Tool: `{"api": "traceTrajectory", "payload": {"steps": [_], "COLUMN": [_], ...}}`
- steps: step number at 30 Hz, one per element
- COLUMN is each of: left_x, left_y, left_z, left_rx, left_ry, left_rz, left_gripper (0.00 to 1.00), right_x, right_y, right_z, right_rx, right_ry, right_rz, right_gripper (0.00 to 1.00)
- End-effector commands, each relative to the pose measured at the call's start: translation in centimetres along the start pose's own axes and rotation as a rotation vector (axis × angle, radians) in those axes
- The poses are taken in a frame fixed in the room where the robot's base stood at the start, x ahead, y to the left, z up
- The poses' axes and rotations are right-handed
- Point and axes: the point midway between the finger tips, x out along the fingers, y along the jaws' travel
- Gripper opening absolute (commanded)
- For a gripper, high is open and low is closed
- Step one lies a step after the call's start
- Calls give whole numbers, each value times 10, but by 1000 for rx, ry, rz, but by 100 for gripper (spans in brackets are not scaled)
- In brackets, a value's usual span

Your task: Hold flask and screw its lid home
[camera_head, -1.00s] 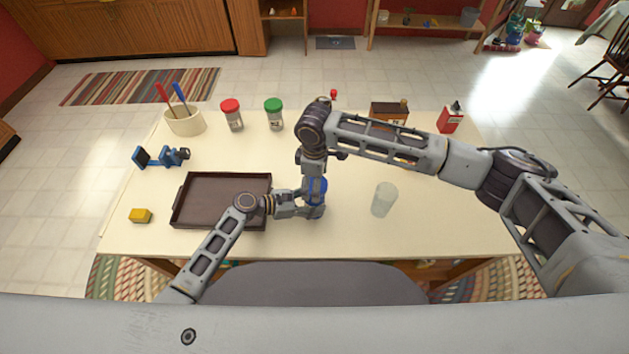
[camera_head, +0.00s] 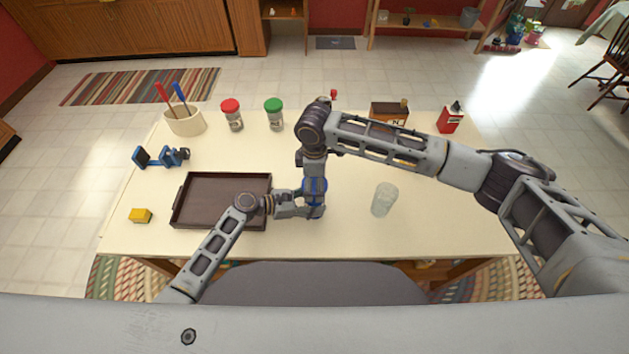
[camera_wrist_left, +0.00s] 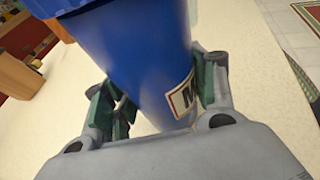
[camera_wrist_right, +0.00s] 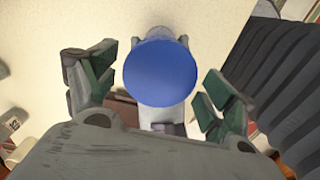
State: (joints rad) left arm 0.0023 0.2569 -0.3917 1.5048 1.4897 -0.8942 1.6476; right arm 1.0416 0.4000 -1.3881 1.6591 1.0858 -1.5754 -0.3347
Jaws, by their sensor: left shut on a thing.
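The blue flask (camera_wrist_left: 145,55), with a white label in a dark red border, fills the left wrist view. My left gripper (camera_head: 311,206) is shut around its body, one finger on each side. In the head view only bits of blue (camera_head: 316,186) show between my grippers. The round blue lid (camera_wrist_right: 160,72) is seen from above in the right wrist view, over the flask. How far it is seated cannot be told. My right gripper (camera_wrist_right: 160,90) is above the flask and open, its fingers on either side of the lid with small gaps.
A dark brown tray (camera_head: 222,225) lies left of the flask, partly under my left arm. A clear glass (camera_head: 384,200) stands to the right. A yellow block (camera_head: 140,215) and blue clamp (camera_head: 160,157) are at left.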

Motion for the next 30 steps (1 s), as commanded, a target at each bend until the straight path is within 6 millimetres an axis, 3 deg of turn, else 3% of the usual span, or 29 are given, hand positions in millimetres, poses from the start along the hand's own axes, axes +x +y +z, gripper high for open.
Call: {"api": "traceTrajectory", "payload": {"steps": [1, 8, 17, 30], "left_x": [0, 0, 0, 0], "left_y": [0, -1, -1, -1], "left_z": [0, 0, 0, 0], "left_rx": [-1, -1, -1, -1], "left_ry": [0, 0, 0, 0], "left_rz": [-1, -1, -1, -1], "left_gripper": [34, 34, 34, 34], "right_x": [0, 0, 1, 1], "right_y": [0, 0, 0, 0], "right_z": [0, 0, 0, 0], "right_rx": [0, 0, 48, 321], "right_ry": [0, 0, 0, 0], "right_rz": [0, 0, -1, -1], "right_gripper": [79, 50, 50, 50]}}
